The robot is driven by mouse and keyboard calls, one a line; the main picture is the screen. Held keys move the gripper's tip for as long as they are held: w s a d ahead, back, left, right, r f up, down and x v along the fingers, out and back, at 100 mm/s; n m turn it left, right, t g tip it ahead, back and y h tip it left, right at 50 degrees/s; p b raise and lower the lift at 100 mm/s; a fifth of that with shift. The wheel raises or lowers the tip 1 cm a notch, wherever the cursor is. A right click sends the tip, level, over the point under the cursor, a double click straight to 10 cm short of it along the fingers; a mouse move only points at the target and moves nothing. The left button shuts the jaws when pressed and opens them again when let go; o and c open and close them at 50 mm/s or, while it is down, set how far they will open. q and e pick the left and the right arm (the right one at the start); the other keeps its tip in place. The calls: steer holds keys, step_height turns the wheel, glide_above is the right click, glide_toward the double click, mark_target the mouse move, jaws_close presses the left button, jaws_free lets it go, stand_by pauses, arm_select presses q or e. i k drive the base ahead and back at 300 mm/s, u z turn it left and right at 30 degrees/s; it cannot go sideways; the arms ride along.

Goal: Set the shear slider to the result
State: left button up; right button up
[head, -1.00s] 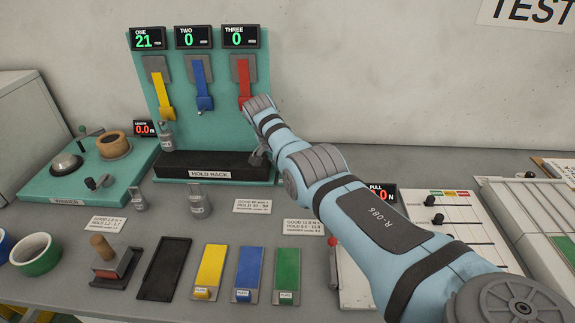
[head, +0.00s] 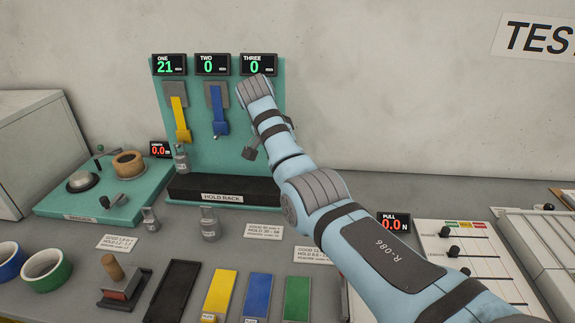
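The slider panel (head: 490,268) is a white board at the right with several slots and dark knobs. Its top knob (head: 445,231), second knob (head: 453,250) and third knob (head: 465,271) show. I cannot read which is the shear slider; my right arm covers part of the panel. A weight (head: 181,157) is below the yellow strip (head: 180,118); the blue strip (head: 219,110) has none. My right gripper is mostly hidden by its arm near station three. My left gripper is not in view.
Two loose weights, a left one (head: 150,219) and a right one (head: 209,226), stand before the rack. A stamp (head: 120,283), yellow plate (head: 219,292), blue plate (head: 257,297) and green plate (head: 297,298) lie in front. A pull display (head: 393,223) stands beside the sliders.

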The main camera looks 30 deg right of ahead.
mark_target(465, 271)
steer(key=k, duration=2)
